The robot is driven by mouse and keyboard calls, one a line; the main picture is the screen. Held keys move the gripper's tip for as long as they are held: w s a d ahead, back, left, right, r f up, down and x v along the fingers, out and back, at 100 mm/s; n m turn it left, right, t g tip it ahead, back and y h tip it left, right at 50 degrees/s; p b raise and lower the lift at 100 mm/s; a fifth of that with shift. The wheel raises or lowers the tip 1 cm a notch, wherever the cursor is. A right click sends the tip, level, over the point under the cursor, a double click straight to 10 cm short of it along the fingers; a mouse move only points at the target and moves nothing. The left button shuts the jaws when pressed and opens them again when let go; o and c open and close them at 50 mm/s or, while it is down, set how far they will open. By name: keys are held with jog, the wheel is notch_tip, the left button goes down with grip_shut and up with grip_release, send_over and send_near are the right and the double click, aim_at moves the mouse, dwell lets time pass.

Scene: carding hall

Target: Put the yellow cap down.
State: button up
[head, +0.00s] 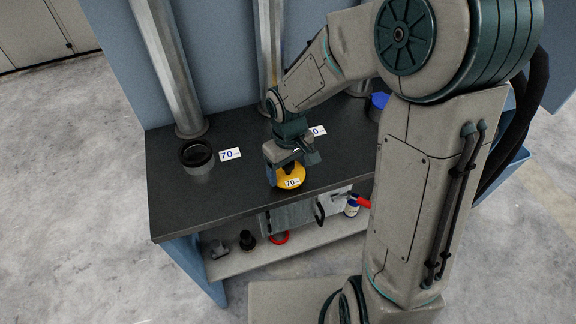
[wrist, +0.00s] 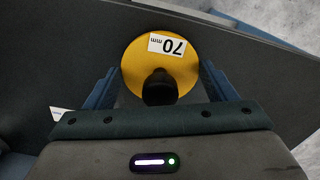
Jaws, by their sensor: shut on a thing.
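The yellow cap (head: 292,178) is a round disc with a white "70 mm" label and a dark knob. In the wrist view the cap (wrist: 172,72) sits between the two blue fingers of my gripper (wrist: 160,88), which is shut on it. In the head view my gripper (head: 284,168) is over the front part of the dark bench top (head: 240,200). I cannot tell whether the cap touches the bench top.
A dark open-topped round fitting (head: 197,155) stands at the bench's left, beside a "70" label (head: 230,154). A blue cap (head: 380,100) is at the back right. Metal pipes (head: 168,70) rise behind. A lower shelf (head: 230,264) holds small items. Bench top is clear front left.

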jog(key=shift+f, duration=0.2)
jog(key=o, duration=1.8)
notch_tip(320, 180, up, 12)
jog(key=s+d+r+m+t, duration=0.1)
jog(key=s+d+m, duration=0.1)
jog(key=s+d, duration=0.2)
jog(key=s+d+r+m+t, duration=0.1)
jog(key=s+d+m, duration=0.1)
jog(key=s+d, duration=0.1)
jog(key=s+d+r+m+t, duration=0.1)
jog(key=s+d+m, duration=0.1)
jog(key=s+d, duration=0.2)
jog(key=shift+s+d+m, duration=0.35)
jog(key=shift+s+m, duration=0.05)
jog(key=shift+s, duration=0.4)
